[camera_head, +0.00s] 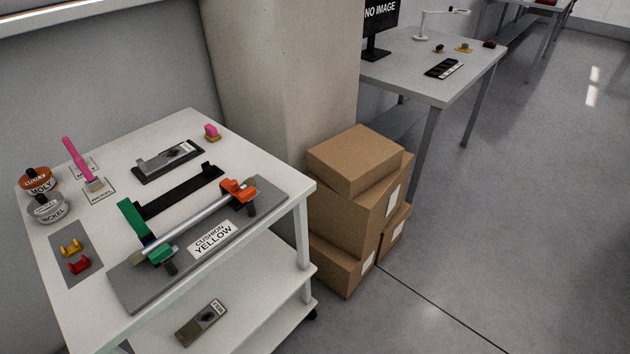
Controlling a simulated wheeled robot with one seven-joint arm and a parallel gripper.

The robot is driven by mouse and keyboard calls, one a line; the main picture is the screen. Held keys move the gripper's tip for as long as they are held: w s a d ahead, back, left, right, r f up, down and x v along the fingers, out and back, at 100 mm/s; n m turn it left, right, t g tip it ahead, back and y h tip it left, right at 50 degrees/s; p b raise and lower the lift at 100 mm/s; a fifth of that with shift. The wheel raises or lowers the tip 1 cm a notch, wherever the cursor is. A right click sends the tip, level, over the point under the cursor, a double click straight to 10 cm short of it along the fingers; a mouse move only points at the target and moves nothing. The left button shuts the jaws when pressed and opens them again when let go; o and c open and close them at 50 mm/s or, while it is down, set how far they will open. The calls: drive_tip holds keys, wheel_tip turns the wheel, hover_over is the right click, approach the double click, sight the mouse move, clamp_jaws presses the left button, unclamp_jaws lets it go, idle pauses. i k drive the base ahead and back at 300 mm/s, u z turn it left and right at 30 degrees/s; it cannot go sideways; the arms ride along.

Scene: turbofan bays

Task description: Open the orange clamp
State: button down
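The orange clamp (238,190) is at the right end of a grey base plate (277,197) on the white cart. It sits around the far end of a silver tube (195,221) and looks closed, though its latch is too small to make out. A green clamp (160,254) is at the tube's near left end. A green piece (133,218) stands raised beside it, looking like its swung-up upper half. A label reading "CUSHION YELLOW" (212,238) lies on the plate. My gripper is not in view.
The cart top (190,118) also holds a brush with a pink handle (75,158), MOLY (38,181) and NICKEL (48,207) tins, yellow (71,248) and red (79,264) parts, and a black tray (168,160). Cardboard boxes (355,163) stand to the right. Floor beyond is clear.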

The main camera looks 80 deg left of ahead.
sight(231, 186)
drive_tip(key=i, duration=1.95)
drive_tip(key=u, duration=3.7)
drive_tip(key=i, duration=1.05)
